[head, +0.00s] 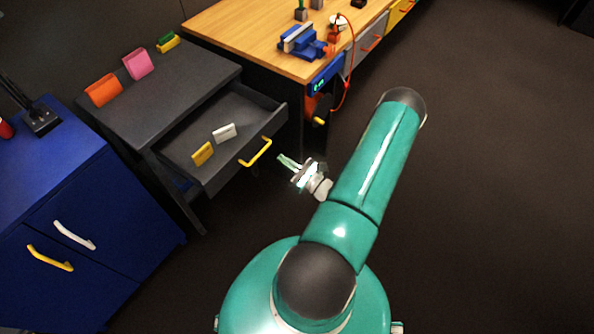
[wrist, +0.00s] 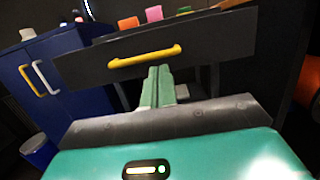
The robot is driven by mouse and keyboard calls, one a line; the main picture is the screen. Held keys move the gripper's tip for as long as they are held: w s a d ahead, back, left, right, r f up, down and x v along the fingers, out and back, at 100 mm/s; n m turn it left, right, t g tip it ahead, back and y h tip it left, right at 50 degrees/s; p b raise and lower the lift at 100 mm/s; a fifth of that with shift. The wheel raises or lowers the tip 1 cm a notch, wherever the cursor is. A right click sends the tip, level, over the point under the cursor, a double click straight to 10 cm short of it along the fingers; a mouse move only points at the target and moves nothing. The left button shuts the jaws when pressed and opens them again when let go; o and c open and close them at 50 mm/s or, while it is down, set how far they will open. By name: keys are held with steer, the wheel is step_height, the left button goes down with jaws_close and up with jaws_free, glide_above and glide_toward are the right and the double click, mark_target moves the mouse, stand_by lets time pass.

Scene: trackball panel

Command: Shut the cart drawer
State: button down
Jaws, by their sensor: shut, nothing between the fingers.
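The cart drawer (head: 245,150) is pulled out of the dark grey cart (head: 165,85) in the head view. A yellow bar handle (head: 255,152) is on its front, and a yellow block (head: 203,153) and a white block (head: 224,132) lie inside. My gripper (head: 284,160) is shut and empty, just in front of the drawer front, close to the handle's right end. In the wrist view my gripper (wrist: 157,72) points at the drawer front (wrist: 210,45), its tips just below the yellow handle (wrist: 145,56). I cannot tell whether they touch it.
A blue cabinet (head: 60,185) with white and yellow handles stands left of the cart. A wooden-topped workbench (head: 245,30) with a blue device and red cable is behind, to the right. Orange, pink and other blocks sit on the cart top. The floor (head: 480,170) at right is clear.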

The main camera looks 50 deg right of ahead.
steer(key=shift+w+a+r, duration=0.1)
steer(key=shift+w+r, duration=0.15)
steer(key=shift+w, duration=0.85)
steer(key=shift+w+r, duration=0.2)
steer(key=shift+w, duration=0.9)
steer(key=shift+w, duration=0.15)
